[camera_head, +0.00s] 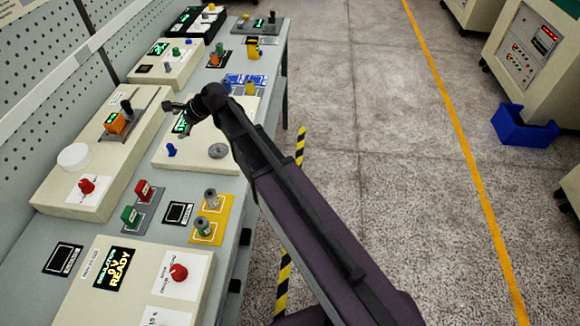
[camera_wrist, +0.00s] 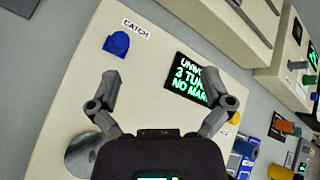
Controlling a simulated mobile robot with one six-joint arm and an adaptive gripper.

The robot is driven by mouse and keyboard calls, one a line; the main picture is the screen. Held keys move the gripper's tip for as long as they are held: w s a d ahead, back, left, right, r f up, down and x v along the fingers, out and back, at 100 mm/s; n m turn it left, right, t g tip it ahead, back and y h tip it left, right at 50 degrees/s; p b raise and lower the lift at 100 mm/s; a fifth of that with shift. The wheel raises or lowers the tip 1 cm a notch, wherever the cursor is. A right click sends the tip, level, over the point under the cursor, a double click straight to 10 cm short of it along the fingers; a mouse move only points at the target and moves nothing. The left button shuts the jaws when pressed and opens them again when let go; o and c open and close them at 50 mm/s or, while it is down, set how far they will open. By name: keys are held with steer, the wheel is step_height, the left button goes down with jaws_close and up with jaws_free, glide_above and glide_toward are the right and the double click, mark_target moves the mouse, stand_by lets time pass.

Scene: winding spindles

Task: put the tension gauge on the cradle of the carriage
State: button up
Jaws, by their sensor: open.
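My gripper (camera_head: 178,106) is open and empty above the panel with the blue catch knob (camera_head: 171,150). Its spread fingers (camera_wrist: 165,98) frame that panel and its green-lit display (camera_wrist: 205,84) in the wrist view.
A blue rack (camera_head: 246,80) with small cylinders lies between my gripper and the yellow device. An orange cylinder (camera_head: 213,60) stands beyond it. Near on the bench are a yellow tray (camera_head: 222,232) and red and green blocks. A pegboard wall (camera_head: 30,110) bounds the left; open floor lies right.

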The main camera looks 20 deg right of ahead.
steer(key=s+d+f+n+h, duration=0.1)
steer(key=s+d+n, duration=0.1)
steer(key=d, duration=0.3)
steer(key=s+d+f+n+g+h, duration=0.1)
steer(key=s+d+f+n+h, duration=0.1)
steer(key=s+d+n, duration=0.1)
steer(key=s+d+f+n+h, duration=0.1)
steer(key=s+d+f+n, duration=0.1)
steer(key=s+d, duration=0.2)
steer(key=shift+s+d+n+g+h, duration=0.15)
steer(key=shift+d+n, duration=0.05)
steer(key=shift+d, duration=0.7)
steer(key=shift+s+d+n+g+h, duration=0.15)
steer(key=shift+d+n, duration=0.05)
steer(key=shift+d, duration=0.7)
steer(key=s+d+f+n+g+h, duration=0.1)
steer(key=s+d+n+g+h, duration=0.1)
steer(key=s+d+n+h, duration=0.2)
steer(key=s+d+n, duration=0.3)
steer(key=s+d, duration=0.4)
steer(key=d, duration=0.3)
steer(key=shift+s+d+f+h, duration=0.3)
steer(key=shift+f, duration=0.05)
